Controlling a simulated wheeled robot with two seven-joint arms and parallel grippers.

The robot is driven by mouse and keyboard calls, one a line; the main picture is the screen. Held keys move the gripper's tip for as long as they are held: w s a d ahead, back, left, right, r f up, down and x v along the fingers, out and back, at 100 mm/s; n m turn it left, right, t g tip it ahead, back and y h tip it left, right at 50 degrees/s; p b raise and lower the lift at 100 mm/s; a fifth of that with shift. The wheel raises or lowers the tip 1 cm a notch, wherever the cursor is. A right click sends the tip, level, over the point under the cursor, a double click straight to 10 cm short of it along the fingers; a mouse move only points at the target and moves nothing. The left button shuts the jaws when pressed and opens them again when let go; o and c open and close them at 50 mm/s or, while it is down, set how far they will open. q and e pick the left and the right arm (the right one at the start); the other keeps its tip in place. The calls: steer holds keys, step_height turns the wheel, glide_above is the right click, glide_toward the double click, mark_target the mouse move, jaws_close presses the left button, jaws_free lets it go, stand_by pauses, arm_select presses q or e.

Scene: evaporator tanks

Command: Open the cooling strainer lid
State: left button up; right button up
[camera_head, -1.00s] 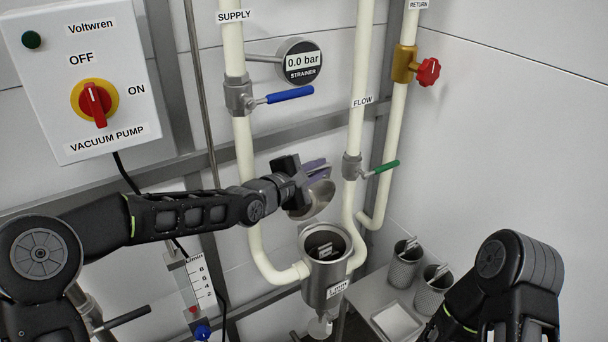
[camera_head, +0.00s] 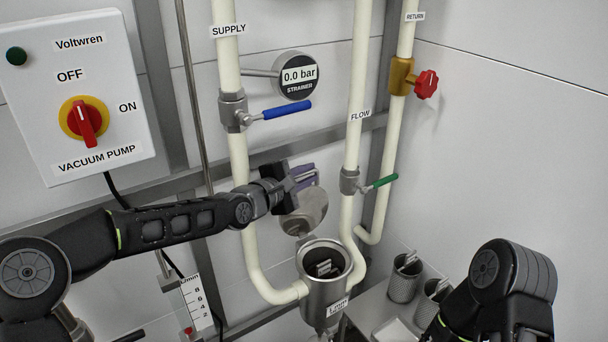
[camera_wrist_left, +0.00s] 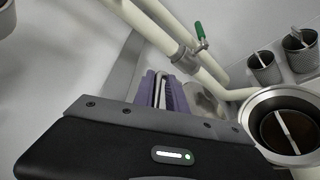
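The strainer body (camera_head: 313,291) is an upright metal cup between the pipes. Its mouth is uncovered, and a basket with a handle (camera_head: 324,268) sits inside. The round metal lid (camera_head: 308,214) is swung up off the mouth, steeply tilted behind it; part of it shows in the left wrist view (camera_wrist_left: 207,101). My left gripper (camera_head: 303,177) is at the lid's upper side. In the left wrist view its purple fingers (camera_wrist_left: 166,92) are close together with a thin metal handle (camera_wrist_left: 160,92) between them. My right arm is at lower right, its gripper out of view.
A blue-handled supply valve (camera_head: 287,110) and gauge (camera_head: 298,75) reading 0.0 bar are above. A green-handled flow valve (camera_head: 384,181) is right of the lid. Spare baskets (camera_head: 404,281) stand on a bench at right. The vacuum pump switch (camera_head: 84,121) is at upper left.

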arm_select(q)
steer(key=shift+o, duration=1.4)
steer(key=shift+w+d+f, duration=0.1)
steer(key=shift+d, duration=0.05)
steer(key=shift+a, duration=0.2)
steer(key=shift+s+a, duration=0.3)
steer(key=shift+s, duration=0.05)
steer(key=b+v, duration=0.1)
steer(key=v, duration=0.6)
steer(key=shift+b, duration=0.4)
